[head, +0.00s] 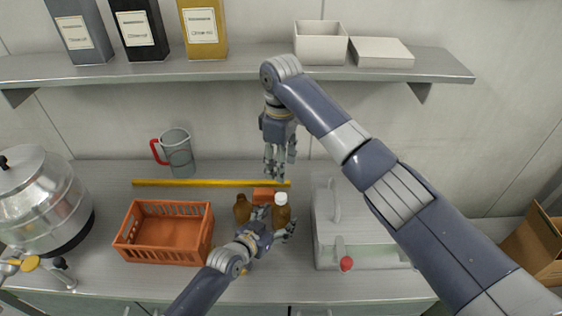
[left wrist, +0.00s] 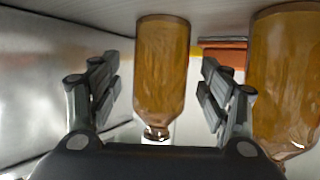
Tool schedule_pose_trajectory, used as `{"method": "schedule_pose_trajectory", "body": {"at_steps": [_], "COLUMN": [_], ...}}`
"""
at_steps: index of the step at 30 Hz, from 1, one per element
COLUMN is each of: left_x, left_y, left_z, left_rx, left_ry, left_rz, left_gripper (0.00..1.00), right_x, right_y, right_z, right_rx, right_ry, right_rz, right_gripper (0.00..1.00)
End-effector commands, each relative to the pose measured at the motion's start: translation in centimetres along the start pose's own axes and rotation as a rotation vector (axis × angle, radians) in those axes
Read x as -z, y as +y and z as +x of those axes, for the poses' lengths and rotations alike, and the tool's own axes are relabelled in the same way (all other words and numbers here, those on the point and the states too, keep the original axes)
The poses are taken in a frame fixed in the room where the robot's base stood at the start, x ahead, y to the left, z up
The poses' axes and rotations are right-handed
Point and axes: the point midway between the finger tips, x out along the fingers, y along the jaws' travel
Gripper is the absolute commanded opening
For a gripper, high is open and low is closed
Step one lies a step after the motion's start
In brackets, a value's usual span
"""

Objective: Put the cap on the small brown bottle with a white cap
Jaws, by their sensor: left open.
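The small brown bottle with a white top (head: 281,214) stands upright on the counter. The white cap (head: 281,198) shows at its top; I cannot tell how it is seated. My left gripper (head: 274,222) is open, with its fingers on either side of this bottle. In the left wrist view, which looks upside down, the bottle (left wrist: 161,65) stands between the spread fingers (left wrist: 160,95), apart from both. A second brown bottle (head: 242,208) stands just left of it, and at the right edge of the left wrist view (left wrist: 285,75). My right gripper (head: 280,163) hangs open and empty behind the bottles.
An orange box (head: 263,195) is behind the bottles. An orange crate (head: 165,255) stands left, a white appliance with a red knob (head: 327,225) right. A yellow bar (head: 205,183) and red-handled jug (head: 179,153) are behind; a metal vessel (head: 42,200) is far left.

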Motion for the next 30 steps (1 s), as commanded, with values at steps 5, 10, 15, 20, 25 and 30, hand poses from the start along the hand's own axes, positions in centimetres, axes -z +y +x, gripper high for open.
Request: {"method": "schedule_pose_trajectory", "body": {"at_steps": [5,10,15,20,25,30], "left_x": [-0.1,-0.1,-0.1,-0.1,0.0,0.0], "left_y": [-0.1,0.0,-0.1,0.0,-0.1,-0.1], "left_z": [-3.3,-6.3,-8.6,-9.6,-9.8,-9.8], "left_rx": [0.001,0.001,0.002,0.001,0.001,0.001], "left_ry": [0.0,-0.001,-0.001,-0.001,-0.001,-0.001], "left_rz": [0.002,0.002,0.001,0.001,0.002,0.001], "left_gripper": [0.71,0.71,0.71,0.71,0.71,0.71], "right_x": [0.0,0.0,0.0,0.0,0.0,0.0], "right_y": [0.0,0.0,0.0,0.0,0.0,0.0], "right_z": [0.0,0.0,0.0,0.0,0.0,0.0], "right_rx": [0.0,0.0,0.0,0.0,0.0,0.0], "right_ry": [0.0,0.0,0.0,0.0,0.0,0.0], "right_rz": [0.0,0.0,0.0,0.0,0.0,0.0], "right_gripper": [0.49,0.49,0.49,0.49,0.49,0.49]}}
